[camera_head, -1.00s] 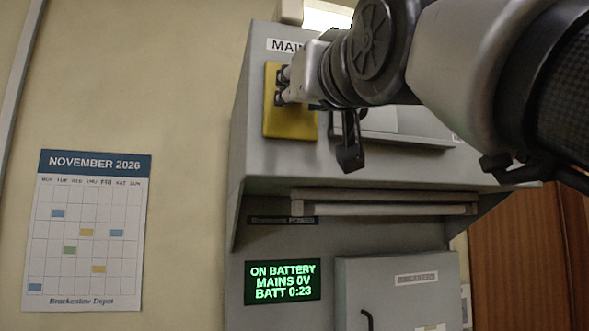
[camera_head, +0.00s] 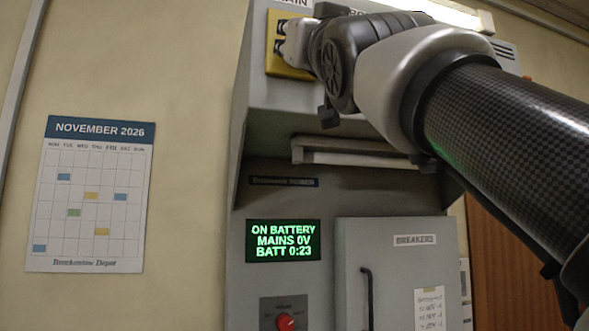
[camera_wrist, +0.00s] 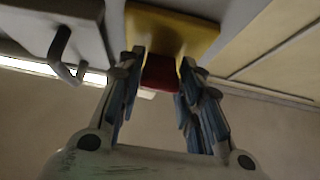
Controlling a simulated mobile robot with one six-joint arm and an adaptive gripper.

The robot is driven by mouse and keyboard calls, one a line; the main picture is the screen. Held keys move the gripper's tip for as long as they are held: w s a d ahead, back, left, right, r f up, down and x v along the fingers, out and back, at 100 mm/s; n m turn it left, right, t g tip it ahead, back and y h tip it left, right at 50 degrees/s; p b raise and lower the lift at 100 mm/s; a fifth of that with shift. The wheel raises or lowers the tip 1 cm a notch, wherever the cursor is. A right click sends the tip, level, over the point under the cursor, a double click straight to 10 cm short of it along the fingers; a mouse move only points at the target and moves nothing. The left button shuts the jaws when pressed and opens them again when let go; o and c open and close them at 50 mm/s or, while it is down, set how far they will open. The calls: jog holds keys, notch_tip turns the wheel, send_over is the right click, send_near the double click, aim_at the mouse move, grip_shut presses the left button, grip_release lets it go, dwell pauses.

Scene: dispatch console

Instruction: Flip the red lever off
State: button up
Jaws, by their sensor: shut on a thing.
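The red lever (camera_wrist: 160,72) shows in the wrist view, in front of its yellow plate (camera_wrist: 172,28). My gripper (camera_wrist: 160,80) is shut on the lever, with one finger on each side of it. In the head view my gripper (camera_head: 284,40) is at the yellow plate (camera_head: 289,72) on the sloped upper part of the grey console. The lever itself is hidden there behind my fingers, so its tilt cannot be told. The green display (camera_head: 283,241) reads ON BATTERY, MAINS 0V, BATT 0:23.
The breakers door (camera_head: 395,270) has a dark handle (camera_head: 367,300). A red knob (camera_head: 286,322) sits below the display. A dark hooked handle (camera_wrist: 66,55) is left of my fingers. A calendar (camera_head: 90,195) hangs on the wall.

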jog(key=o, duration=1.1)
jog(key=shift+c, duration=0.2)
jog(key=s+d, duration=0.3)
jog(key=s, duration=0.9)
jog(key=shift+s+d+f, duration=0.2)
jog(key=shift+d+f, duration=0.1)
jog(key=shift+f, duration=0.1)
